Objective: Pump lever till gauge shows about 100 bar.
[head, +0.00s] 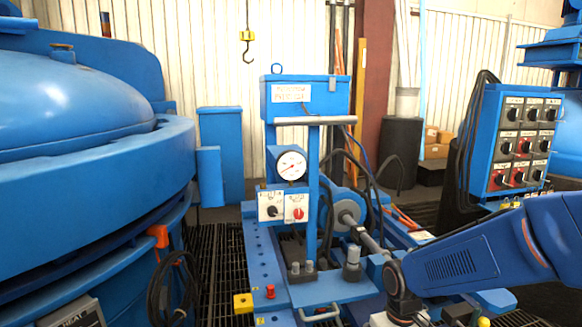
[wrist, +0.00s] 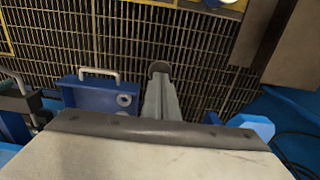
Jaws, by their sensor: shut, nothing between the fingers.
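The round white gauge (head: 291,165) is on the front of the blue pump unit in the head view. Its red needle seems to point lower left; the numbers are too small to read. A grey rod (head: 372,240) slopes down right from a round hub, towards my arm. It may be the lever, but I cannot tell for sure. My wrist is right of the unit in the head view, with my fingers out of sight there. In the wrist view my gripper (wrist: 160,75) shows as shut grey fingers, holding nothing, over the floor grating.
A blue tray (head: 345,291) with a pale handle is at the unit's front. A large blue furnace vessel (head: 70,150) fills the left. A switch panel (head: 515,145) stands at right. Grating (head: 215,255) lies between vessel and unit.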

